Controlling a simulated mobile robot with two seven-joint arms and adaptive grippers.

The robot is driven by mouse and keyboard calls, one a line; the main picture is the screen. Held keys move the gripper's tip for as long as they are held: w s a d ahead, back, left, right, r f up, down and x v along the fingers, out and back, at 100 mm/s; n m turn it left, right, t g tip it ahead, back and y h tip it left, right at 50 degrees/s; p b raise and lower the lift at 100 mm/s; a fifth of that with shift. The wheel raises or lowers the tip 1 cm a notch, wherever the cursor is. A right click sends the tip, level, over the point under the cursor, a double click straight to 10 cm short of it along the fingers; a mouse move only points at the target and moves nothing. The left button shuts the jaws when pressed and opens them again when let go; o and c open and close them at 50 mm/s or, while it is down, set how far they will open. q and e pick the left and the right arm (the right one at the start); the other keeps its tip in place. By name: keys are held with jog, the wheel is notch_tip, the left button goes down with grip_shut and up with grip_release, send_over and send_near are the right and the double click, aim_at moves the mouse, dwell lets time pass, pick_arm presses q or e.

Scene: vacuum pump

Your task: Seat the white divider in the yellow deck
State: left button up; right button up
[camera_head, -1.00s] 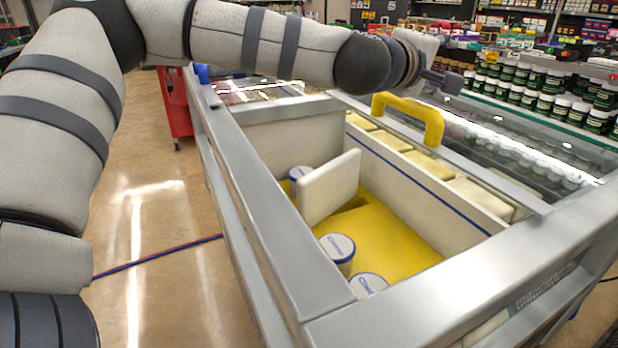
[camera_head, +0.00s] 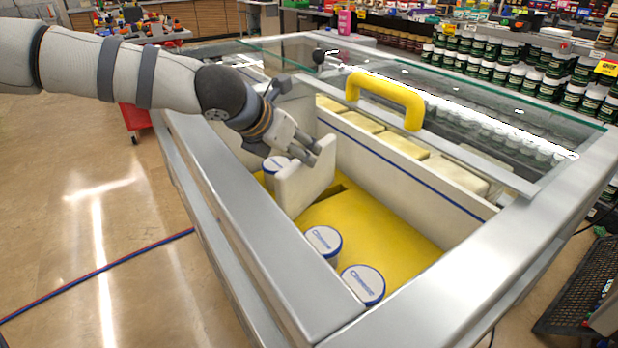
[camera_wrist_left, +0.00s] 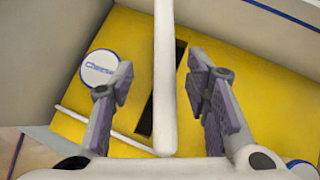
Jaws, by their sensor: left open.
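The white divider (camera_head: 308,184) is an upright panel inside the freezer, over the far part of the yellow deck (camera_head: 385,225). A dark slot (camera_head: 337,189) shows in the deck just right of it. My left gripper (camera_head: 312,156) is at the divider's top edge, pointing down. In the left wrist view the divider (camera_wrist_left: 165,75) shows edge-on between the spread fingers of my open left gripper (camera_wrist_left: 160,85), with gaps on both sides. The slot (camera_wrist_left: 180,55) crosses behind it at an angle. Whether the divider's foot touches the deck is hidden. My right gripper is out of view.
White tubs with blue-rimmed lids stand near the deck: one behind the divider (camera_head: 275,164) and two at the near end (camera_head: 324,240). A yellow handle (camera_head: 385,95) rises from the far glass side. Metal freezer rims (camera_head: 235,205) surround the bay.

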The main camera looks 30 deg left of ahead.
aim_at(309, 152)
pick_arm(q)
jog(key=x, duration=0.3)
jog(key=b+x, duration=0.1)
jog(key=x, duration=0.1)
jog(key=shift+d, duration=0.25)
jog(key=shift+r, duration=0.15)
grip_shut()
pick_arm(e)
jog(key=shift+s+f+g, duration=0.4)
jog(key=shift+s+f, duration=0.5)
